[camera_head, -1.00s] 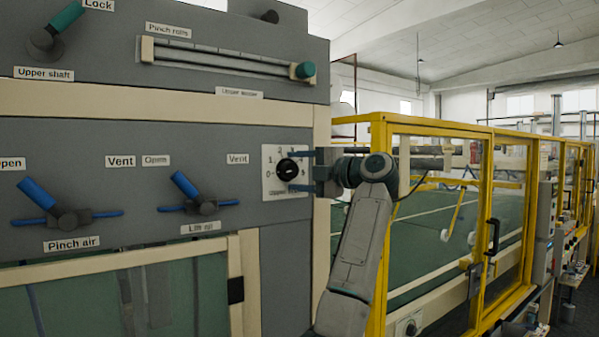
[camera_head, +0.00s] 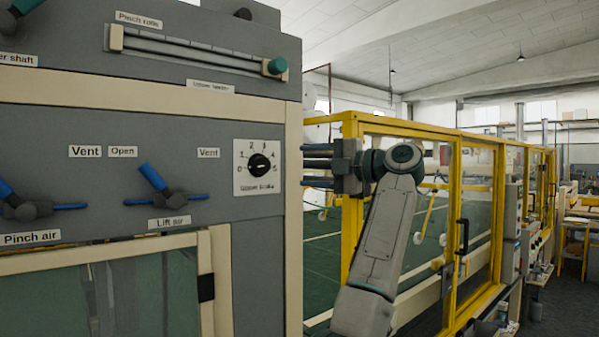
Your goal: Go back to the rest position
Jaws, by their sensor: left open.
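My left gripper (camera_head: 306,166) is open and empty. Its dark fingers point left, just past the right edge of the grey control panel (camera_head: 110,123). The black dial knob (camera_head: 259,163) sits on a white scale plate to the left of the fingers, with a visible gap between them. The knob's exact setting is hard to read. My left arm rises from the bottom of the view in front of the yellow-framed enclosure. My right gripper is out of view.
Blue-handled valves labelled Lift air (camera_head: 158,186) and Pinch air (camera_head: 20,208) stick out from the panel. A slider with a green knob (camera_head: 275,66) is above. The yellow guard frame (camera_head: 350,130) with clear panes stands behind my arm. Open floor shows at far right.

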